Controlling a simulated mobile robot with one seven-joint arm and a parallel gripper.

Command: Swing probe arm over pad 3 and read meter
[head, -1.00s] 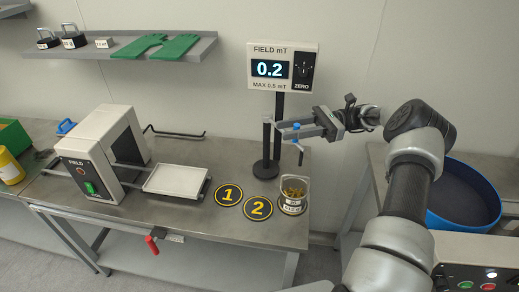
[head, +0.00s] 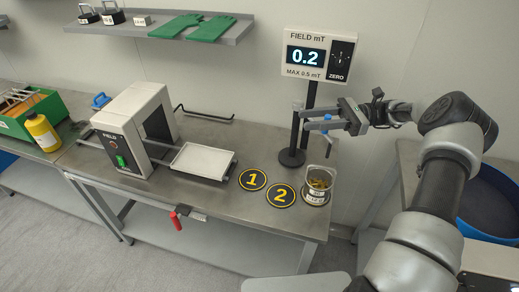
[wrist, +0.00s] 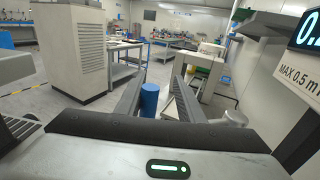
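A blue-topped probe part (head: 327,119) is at my gripper (head: 308,114), with a thin rod hanging below. Pads 1 (head: 252,179) and 2 (head: 282,195) are bare.
A white tray (head: 203,162) sits before the FIELD coil box (head: 135,130). A yellow bottle (head: 42,132) and green bin (head: 33,112) are at left. A shelf (head: 160,30) with green gloves hangs above. A blue tub (head: 488,190) is at right, behind my arm.

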